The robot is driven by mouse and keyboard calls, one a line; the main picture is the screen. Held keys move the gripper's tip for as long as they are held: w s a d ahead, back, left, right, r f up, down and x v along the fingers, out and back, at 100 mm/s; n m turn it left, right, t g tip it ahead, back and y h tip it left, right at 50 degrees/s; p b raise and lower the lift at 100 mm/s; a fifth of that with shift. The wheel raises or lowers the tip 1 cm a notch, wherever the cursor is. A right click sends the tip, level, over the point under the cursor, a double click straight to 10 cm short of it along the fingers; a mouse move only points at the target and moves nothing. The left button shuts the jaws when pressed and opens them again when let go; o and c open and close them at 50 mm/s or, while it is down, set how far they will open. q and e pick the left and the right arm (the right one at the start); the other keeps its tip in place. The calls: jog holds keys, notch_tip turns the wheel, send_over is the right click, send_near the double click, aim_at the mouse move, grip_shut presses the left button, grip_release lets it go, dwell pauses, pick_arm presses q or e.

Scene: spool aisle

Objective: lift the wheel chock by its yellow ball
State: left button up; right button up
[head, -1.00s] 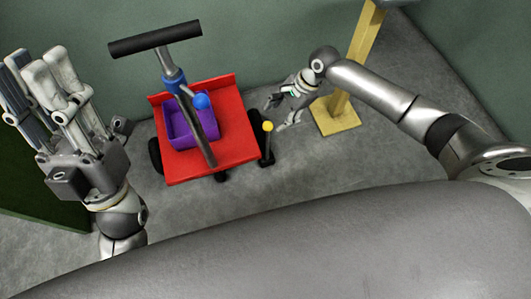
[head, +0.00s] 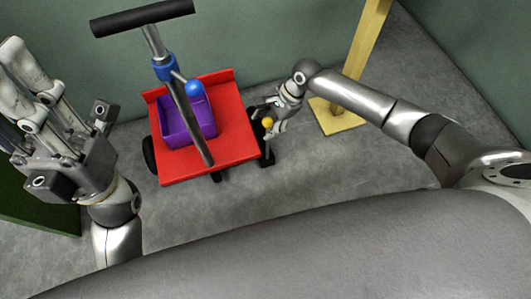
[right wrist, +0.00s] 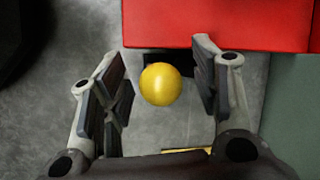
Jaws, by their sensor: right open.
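The wheel chock (head: 266,160) is a dark block on the floor at the right side of the red cart, with a thin post topped by a yellow ball (head: 267,122). My right gripper (head: 266,113) is at the ball. In the right wrist view the yellow ball (right wrist: 160,84) lies between the two spread fingers of the right gripper (right wrist: 163,80), with gaps on both sides.
The red cart (head: 235,142) stands close beside the chock and holds a purple bin (head: 176,133). A blue ball (head: 194,88) juts from its T-handle (head: 142,17). A yellow post (head: 366,45) with a square base stands right. Open grey floor lies in front.

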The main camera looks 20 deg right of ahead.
grip_shut()
dwell(0.3)
jog(key=shift+r+p, duration=0.2)
jog(key=shift+p, duration=0.1)
